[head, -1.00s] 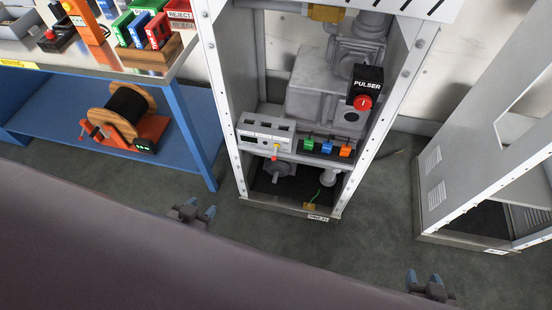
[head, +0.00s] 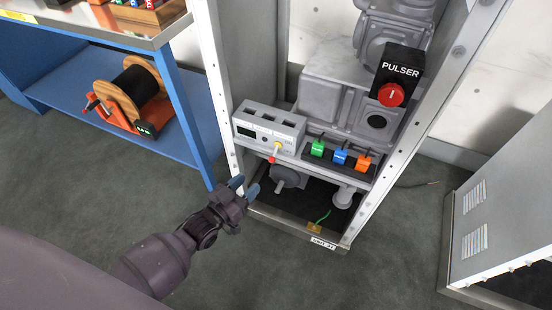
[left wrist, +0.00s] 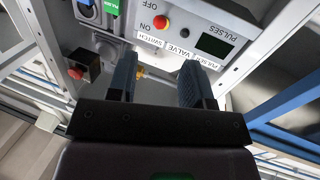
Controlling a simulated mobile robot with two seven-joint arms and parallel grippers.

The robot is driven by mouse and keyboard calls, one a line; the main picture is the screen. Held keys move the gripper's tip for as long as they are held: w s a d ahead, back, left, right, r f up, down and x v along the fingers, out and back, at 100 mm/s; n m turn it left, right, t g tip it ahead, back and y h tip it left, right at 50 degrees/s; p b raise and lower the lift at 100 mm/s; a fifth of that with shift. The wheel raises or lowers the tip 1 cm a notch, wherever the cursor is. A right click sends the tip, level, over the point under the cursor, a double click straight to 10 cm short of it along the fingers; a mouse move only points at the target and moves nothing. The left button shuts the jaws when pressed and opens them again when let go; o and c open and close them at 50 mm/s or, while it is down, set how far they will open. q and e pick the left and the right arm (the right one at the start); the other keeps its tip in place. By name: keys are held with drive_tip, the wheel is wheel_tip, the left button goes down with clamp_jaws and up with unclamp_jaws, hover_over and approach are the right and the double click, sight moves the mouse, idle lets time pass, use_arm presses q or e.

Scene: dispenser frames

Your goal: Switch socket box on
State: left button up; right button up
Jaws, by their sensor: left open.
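The grey socket box (head: 262,130) sits on the shelf of the open metal frame, with sockets on its top and a small display on its front. Its switch lever (head: 272,158), with a yellow base and red tip, points down toward me. In the left wrist view the box (left wrist: 190,30) is upside down, with ON and OFF labels beside the red tip (left wrist: 162,21). I cannot tell the lever's setting. My right gripper is out of view.
Green (head: 318,148), blue (head: 340,156) and orange (head: 364,162) plugs stand right of the box. The frame's left post (head: 217,95) is close to my gripper. A blue bench (head: 180,105) stands left.

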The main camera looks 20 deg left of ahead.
sight(270, 162)
use_arm(q)
drive_tip(key=shift+b+x, duration=1.05)
drive_tip(key=shift+x, duration=4.55)
drive_tip(key=shift+r, duration=0.15)
clamp_jaws()
